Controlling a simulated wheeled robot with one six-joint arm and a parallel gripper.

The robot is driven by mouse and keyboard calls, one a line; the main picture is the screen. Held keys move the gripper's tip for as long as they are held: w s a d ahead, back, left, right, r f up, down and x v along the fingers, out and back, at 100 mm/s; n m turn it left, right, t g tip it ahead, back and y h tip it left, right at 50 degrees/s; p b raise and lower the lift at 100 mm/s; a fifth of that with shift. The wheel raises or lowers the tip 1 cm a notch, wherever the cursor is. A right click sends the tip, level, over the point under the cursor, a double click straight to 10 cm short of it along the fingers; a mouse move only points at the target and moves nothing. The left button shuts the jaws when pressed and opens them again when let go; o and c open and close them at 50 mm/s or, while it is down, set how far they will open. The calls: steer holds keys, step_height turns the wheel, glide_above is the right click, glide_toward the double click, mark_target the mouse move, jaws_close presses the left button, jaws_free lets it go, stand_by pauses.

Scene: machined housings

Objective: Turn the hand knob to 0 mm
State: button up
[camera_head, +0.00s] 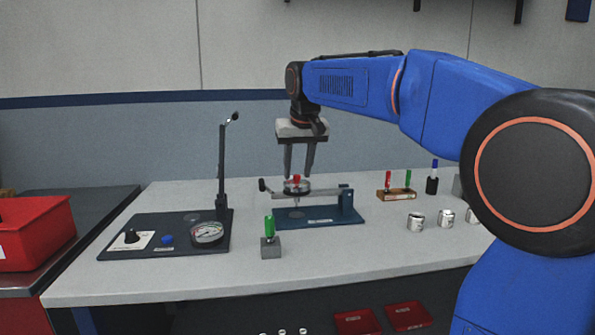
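A bar with a black ball end (262,185) runs across this fixture. A black knob (131,236) sits on a white plate on the dark panel (150,224) at the left. Which of these is the hand knob is not clear, and no mm marking is readable.
The left panel also carries a blue button (167,239), a dial gauge (207,232) and an upright post (222,165). A green-topped grey block (270,247) stands before the fixture. Several metal cylinders (416,222) and a wooden holder (397,194) are at right. The table front is clear.

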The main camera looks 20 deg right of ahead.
steer(key=shift+w+f, duration=0.15)
steer(key=shift+f, duration=0.15)
steer(key=shift+c, duration=0.6)
jaws_close()
